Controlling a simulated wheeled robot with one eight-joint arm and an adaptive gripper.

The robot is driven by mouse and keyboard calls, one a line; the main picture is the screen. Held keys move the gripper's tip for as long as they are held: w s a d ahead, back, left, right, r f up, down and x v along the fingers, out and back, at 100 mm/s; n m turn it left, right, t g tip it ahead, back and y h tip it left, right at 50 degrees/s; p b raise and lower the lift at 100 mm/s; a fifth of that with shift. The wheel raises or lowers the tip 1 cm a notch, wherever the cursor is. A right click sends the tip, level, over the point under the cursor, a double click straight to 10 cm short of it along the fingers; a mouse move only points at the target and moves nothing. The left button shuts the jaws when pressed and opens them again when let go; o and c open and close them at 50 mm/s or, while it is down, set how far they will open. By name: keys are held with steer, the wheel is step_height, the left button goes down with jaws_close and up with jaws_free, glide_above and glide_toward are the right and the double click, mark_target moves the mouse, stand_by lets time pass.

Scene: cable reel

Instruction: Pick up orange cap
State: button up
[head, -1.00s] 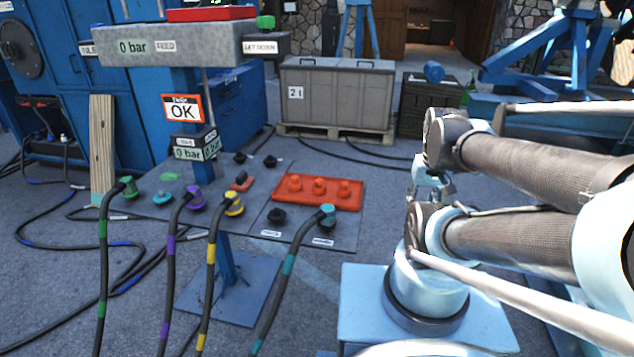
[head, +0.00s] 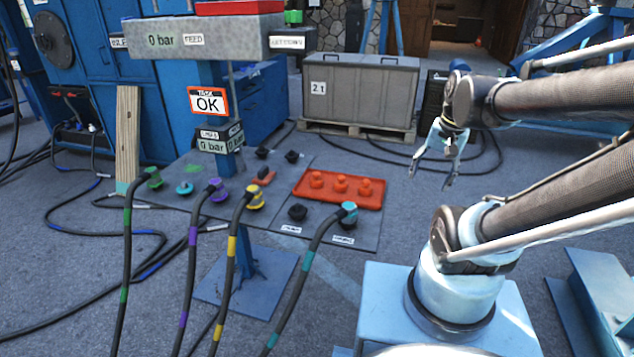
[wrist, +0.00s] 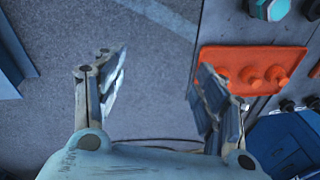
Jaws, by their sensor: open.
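Three orange caps stand in a row in an orange tray (head: 310,193) on the grey panel: a left cap (head: 316,180), a middle cap (head: 340,184) and a right cap (head: 365,187). My gripper (head: 433,176) is open and empty, pointing down to the right of the tray and apart from it. In the wrist view, my gripper (wrist: 160,85) has its fingers spread over bare floor. The tray (wrist: 280,57) lies at the right there, and the right finger overlaps its near left corner and partly hides one cap.
Several hose ends with coloured connectors, such as a teal one (head: 348,212) and a yellow one (head: 255,197), sit on the panel (head: 330,228) around the tray. A grey feed box (head: 205,37) stands on a post behind. Open floor (head: 405,215) lies between panel and arm.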

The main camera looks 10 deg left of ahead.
steer(key=w+a+r+m+g+y, duration=0.1)
steer(key=w+a+r+m, duration=0.15)
steer(key=w+a, duration=0.4)
steer(key=w+a+r+m+y, duration=0.1)
steer(key=w+a+m, duration=0.2)
steer(key=w+a, duration=0.3)
steer(key=m+g+y, duration=0.1)
steer(key=m+g, duration=0.1)
steer(key=m, duration=0.4)
glide_toward(318, 172)
steer(key=shift+n, duration=0.25)
steer(key=x, duration=1.1)
steer(key=shift+s+f, duration=0.1)
steer(key=shift+f, duration=0.2)
steer(key=shift+c, duration=0.2)
steer(key=c, duration=1.1)
